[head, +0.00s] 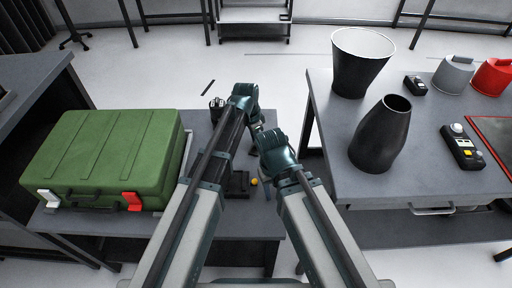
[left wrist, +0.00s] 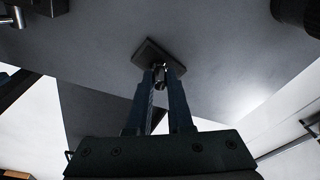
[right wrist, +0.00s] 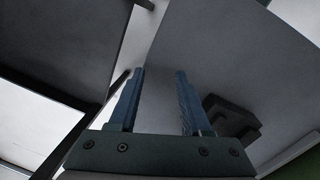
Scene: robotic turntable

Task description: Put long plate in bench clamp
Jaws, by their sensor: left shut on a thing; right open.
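My left gripper (left wrist: 160,72) is shut on a small metallic piece; a dark, flat, square plate (left wrist: 150,50) shows just beyond its fingertips. I cannot tell whether the two are one part, or whether this is the long plate. In the head view the left fingers are hidden behind my arm. My right gripper (right wrist: 154,75) is open and empty; its blue fingers (head: 266,191) point down over the middle table in the head view. A dark block (right wrist: 232,118) lies to the right of its fingers. I cannot identify the bench clamp with certainty.
A green case (head: 105,150) fills the left of the middle table (head: 200,125). A small black object (head: 216,104) stands at its back edge, and a yellow ball (head: 254,182) lies near my right gripper. The right table (head: 330,125) holds two black vessels (head: 362,62) (head: 381,135).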

